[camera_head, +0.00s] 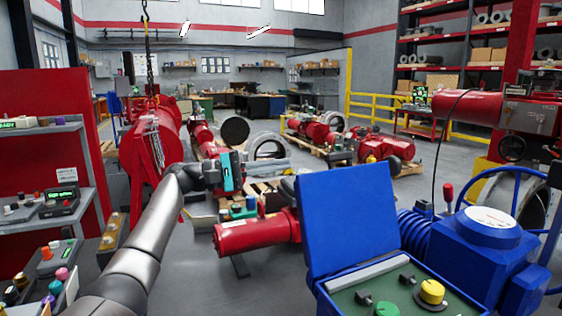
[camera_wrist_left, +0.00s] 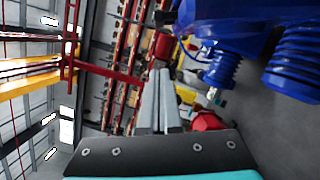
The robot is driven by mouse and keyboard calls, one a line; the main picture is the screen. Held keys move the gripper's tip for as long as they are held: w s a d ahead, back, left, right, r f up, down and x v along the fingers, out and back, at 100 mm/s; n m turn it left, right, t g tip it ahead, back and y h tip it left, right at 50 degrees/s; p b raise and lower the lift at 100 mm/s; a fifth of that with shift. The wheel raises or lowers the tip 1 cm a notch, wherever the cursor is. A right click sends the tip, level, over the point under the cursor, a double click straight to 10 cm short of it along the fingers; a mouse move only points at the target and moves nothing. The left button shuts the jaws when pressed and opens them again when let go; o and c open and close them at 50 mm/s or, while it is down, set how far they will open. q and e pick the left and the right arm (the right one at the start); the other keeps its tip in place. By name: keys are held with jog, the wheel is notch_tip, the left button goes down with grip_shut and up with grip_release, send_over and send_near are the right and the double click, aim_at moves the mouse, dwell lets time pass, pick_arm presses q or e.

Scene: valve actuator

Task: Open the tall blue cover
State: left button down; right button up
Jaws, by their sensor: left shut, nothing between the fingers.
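The tall blue cover (camera_head: 348,216) stands raised, leaning slightly back, at the rear-left edge of a blue control box in the head view. The box's green panel (camera_head: 405,293) is exposed, with a yellow knob (camera_head: 432,291) and a green knob (camera_head: 387,309). My left gripper (camera_head: 243,170), with a teal band, is to the left of the cover and apart from it. In the left wrist view its two fingers (camera_wrist_left: 160,75) are together with nothing between them. My right gripper is in neither view.
A blue actuator (camera_head: 485,245) with a ribbed section and handwheel stands right of the box. Blue ribbed parts (camera_wrist_left: 298,62) fill the upper right of the wrist view. A red cylinder (camera_head: 245,234) lies below my left gripper. Shelves (camera_head: 50,215) stand at left.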

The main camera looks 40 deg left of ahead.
pick_arm(q)
jog(key=w+d+r+p, duration=0.2)
jog(key=w+d, duration=0.1)
jog(key=d, duration=0.5)
jog(key=shift+w, duration=0.25)
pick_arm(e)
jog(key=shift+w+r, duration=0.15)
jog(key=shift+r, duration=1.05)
pick_arm(q)
jog(key=shift+d, duration=0.1)
